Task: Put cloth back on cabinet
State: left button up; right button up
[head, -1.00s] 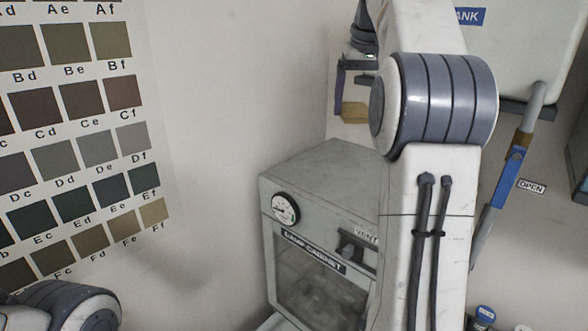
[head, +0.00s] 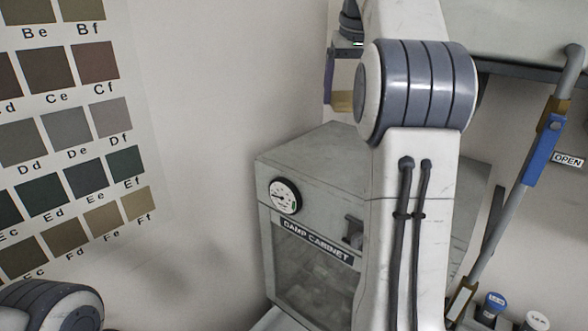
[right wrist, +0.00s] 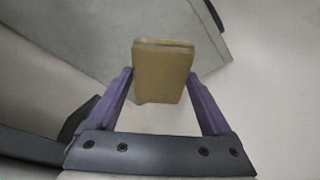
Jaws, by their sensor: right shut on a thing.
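The cloth is a tan, folded, block-like piece (right wrist: 163,72) in the right wrist view. My right gripper (right wrist: 162,80) is shut on it, with one purple finger at each side. In the head view the cloth (head: 341,102) hangs below the right gripper (head: 338,82), partly hidden by my arm. The grey damp cabinet (head: 310,165) stands below, with its top bare where visible. The cloth shows above the cabinet's top in the picture; I see no contact. A grey flat surface (right wrist: 130,35), apparently the cabinet top, lies beyond the cloth in the wrist view. My left gripper is out of view.
A dial (head: 285,196) and a dark handle (head: 353,232) are on the cabinet front. A blue-handled lever (head: 543,150) and an OPEN label (head: 568,160) are at the right. Small capped bottles (head: 493,303) stand lower right. A colour chart (head: 70,130) covers the left wall.

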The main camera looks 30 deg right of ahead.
notch_tip(320, 180, down, 5)
jog(key=b, duration=0.3)
jog(key=shift+w+a+r, duration=0.1)
jog(key=shift+r, duration=0.1)
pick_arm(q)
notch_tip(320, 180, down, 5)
pick_arm(e)
jog(key=p, duration=0.2)
send_over(296, 158)
jog(key=f, duration=0.5)
jog(key=s+f, duration=0.1)
jog(key=f, duration=0.1)
jog(key=shift+a+f, duration=0.2)
jog(key=shift+a, duration=0.05)
notch_tip(296, 158, down, 4)
jog(key=shift+r+p, duration=0.2)
jog(key=shift+p, duration=0.3)
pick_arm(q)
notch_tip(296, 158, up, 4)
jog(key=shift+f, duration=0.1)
pick_arm(e)
jog(key=shift+f, duration=0.25)
jog(key=shift+f, duration=0.15)
jog(key=o, duration=1)
